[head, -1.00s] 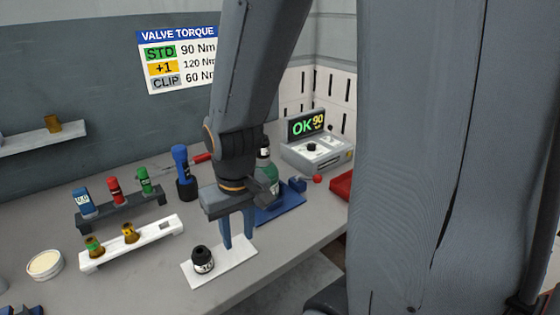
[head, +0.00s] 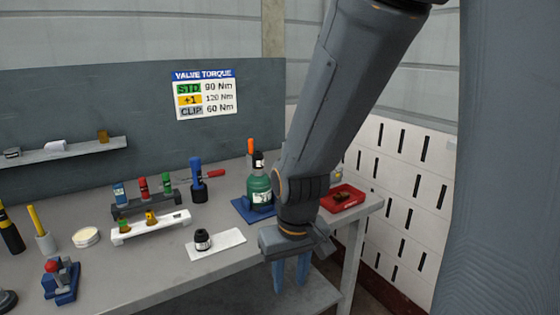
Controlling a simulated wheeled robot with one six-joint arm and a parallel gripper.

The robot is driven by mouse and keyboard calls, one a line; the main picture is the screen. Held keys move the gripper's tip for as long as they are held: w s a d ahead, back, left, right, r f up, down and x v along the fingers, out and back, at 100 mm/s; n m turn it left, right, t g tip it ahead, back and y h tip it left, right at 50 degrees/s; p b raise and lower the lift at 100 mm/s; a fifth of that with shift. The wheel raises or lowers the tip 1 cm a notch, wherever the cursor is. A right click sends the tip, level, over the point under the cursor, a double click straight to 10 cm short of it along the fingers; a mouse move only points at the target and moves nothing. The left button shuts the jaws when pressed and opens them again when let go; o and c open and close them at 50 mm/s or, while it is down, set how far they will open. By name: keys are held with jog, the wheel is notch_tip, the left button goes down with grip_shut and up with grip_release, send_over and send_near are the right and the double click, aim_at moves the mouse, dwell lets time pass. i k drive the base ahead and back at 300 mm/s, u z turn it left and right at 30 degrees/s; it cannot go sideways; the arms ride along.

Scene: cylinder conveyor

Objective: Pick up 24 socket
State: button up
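A small black socket (head: 202,240) with a pale mark on its side stands upright on a white plate (head: 232,238) near the bench's front edge. The mark is too small to read as 24 in the head view. My gripper (head: 291,274) points down to the right of the plate. Its two blue fingers are apart with nothing visible between them. In the picture they overlap the area below the bench's front edge, clear of the socket.
A white rack (head: 140,230) with small sockets and a dark rack (head: 157,203) stand left. A green bottle (head: 259,191) stands on a blue base behind my gripper. A red tray (head: 342,199) lies right. A blue-and-red tool (head: 61,281) is at front left.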

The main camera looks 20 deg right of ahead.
aim_at(257, 158)
jog(key=z, duration=0.15)
jog(key=i, duration=1)
jog(key=k, duration=1)
jog(key=z, duration=1.25)
jog(key=i, duration=0.85)
jog(key=u, duration=1.5)
